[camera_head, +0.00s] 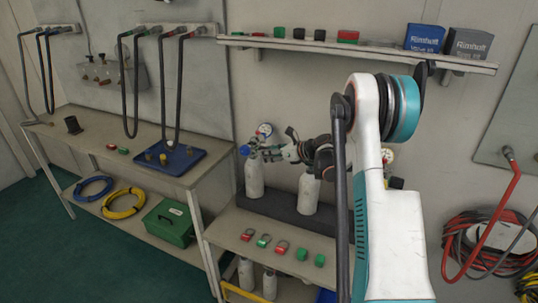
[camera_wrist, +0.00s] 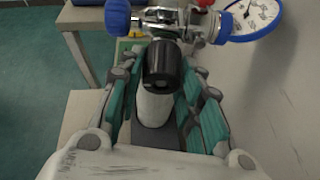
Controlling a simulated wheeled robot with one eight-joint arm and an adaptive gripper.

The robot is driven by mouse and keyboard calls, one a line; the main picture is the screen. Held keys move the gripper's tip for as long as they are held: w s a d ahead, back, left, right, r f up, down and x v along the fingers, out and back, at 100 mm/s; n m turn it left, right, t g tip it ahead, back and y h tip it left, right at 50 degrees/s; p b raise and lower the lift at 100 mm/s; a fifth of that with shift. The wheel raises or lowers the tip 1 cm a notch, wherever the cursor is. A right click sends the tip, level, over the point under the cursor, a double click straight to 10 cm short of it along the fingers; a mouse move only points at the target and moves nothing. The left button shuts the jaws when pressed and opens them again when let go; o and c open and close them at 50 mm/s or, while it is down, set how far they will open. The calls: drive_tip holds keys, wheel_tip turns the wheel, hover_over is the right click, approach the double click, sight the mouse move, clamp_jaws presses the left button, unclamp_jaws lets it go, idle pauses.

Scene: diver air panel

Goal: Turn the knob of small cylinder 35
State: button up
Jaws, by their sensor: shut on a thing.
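A white small cylinder (camera_head: 254,178) stands at the left of the dark rack on the bench. Its valve carries a blue knob (camera_head: 245,150) on the left and a dial gauge (camera_head: 264,130) behind. No number is readable. My gripper (camera_head: 272,153) reaches it from the right at valve height.
A second white cylinder (camera_head: 309,193) stands close, under my wrist, its top hidden. Red and green tags (camera_head: 264,240) lie on the bench front. Hoses hang over the left table, which holds a blue tray (camera_head: 170,160). The wall is close behind.

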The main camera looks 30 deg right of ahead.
drive_tip(key=o, duration=1.1)
drive_tip(key=shift+c, duration=0.2)
wheel_tip(320, 180, up, 10)
drive_tip(key=shift+f, duration=0.1)
drive_tip(key=shift+c, duration=0.2)
